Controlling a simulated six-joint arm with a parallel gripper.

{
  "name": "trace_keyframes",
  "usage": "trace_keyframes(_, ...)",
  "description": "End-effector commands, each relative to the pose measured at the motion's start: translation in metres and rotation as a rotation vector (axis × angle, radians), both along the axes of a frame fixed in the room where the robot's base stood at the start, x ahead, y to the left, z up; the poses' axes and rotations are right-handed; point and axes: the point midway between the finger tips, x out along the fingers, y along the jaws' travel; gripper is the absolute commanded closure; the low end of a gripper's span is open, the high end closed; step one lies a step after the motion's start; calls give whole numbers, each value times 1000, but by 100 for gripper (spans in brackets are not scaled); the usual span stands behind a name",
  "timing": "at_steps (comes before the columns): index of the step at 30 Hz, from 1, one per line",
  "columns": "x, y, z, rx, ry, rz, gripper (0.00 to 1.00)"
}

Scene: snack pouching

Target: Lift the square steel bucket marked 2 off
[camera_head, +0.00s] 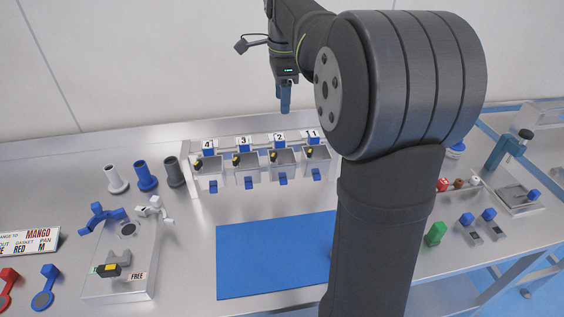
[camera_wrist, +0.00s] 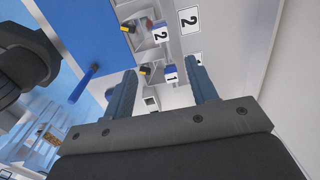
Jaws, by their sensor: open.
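The square steel bucket marked 2 (camera_head: 290,159) stands third from the left in the row at the back of the table, below a white plate with a 2 (camera_head: 278,137). It has blue tabs and a small yellow-and-black part at its rim. In the wrist view a blue-edged tag with a 2 (camera_wrist: 160,32) shows beyond the fingers. My gripper (camera_head: 286,108) hangs in the air above and behind the row, apart from the buckets. In the wrist view its two blue fingers (camera_wrist: 162,85) stand apart with nothing held between them.
Buckets 4 (camera_head: 209,172) and 3 (camera_head: 246,170) stand left of bucket 2. Bucket 1 is right of it, partly hidden by my arm. A blue mat (camera_head: 270,262) lies clear in front. Upright holders (camera_head: 145,177) stand left, near a steel scale (camera_head: 125,240).

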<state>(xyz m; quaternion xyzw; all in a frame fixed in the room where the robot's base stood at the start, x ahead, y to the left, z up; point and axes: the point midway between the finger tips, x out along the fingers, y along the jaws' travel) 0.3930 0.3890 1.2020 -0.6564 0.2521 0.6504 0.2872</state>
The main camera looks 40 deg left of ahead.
Motion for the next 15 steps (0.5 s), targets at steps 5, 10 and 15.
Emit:
trace_keyframes(5, -2, 5, -17, -18, -2, -5, 47)
trace_keyframes(10, -1, 5, -54, -19, 1, -3, 47)
trace_keyframes(15, 0, 7, -91, -17, 0, -3, 47)
